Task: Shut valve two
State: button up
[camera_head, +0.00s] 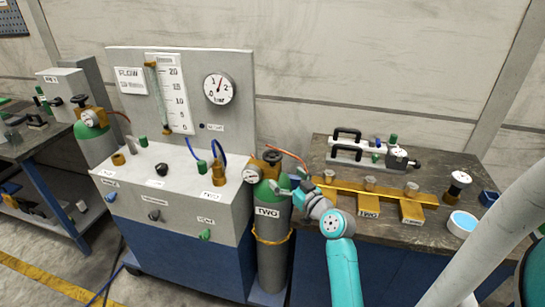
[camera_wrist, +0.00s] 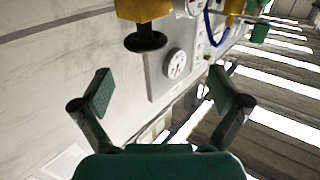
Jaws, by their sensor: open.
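The grey gas cylinder marked TWO (camera_head: 268,240) stands upright with a green shoulder, right of the panel cabinet. On its top sit a brass valve body (camera_head: 266,170), a round gauge (camera_head: 250,176) and a black knob (camera_head: 272,156). My gripper (camera_head: 288,182) is beside the cylinder's top, at its right. In the wrist view, the fingers of my gripper (camera_wrist: 160,92) are spread with nothing between them. The black knob (camera_wrist: 145,42) under the brass body (camera_wrist: 145,9) lies beyond the fingertips, apart from them.
The panel cabinet (camera_head: 130,195) carries several knobs and a bar gauge (camera_head: 220,89). A bench (camera_head: 440,215) at right holds brass blocks (camera_head: 368,205), a clamp-like device (camera_head: 365,150) and a blue-lined dish (camera_head: 462,223). Another green-topped cylinder (camera_head: 95,145) stands at left.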

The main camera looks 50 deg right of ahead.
aim_at(273, 154)
jog(key=x, duration=0.3)
jog(key=d+x, duration=0.1)
jog(key=x, duration=0.3)
jog(key=d+r+x, duration=0.1)
jog(key=x, duration=0.3)
jog(key=shift+s+d, duration=0.15)
jog(key=shift+s, duration=0.05)
jog(key=c, duration=1.2)
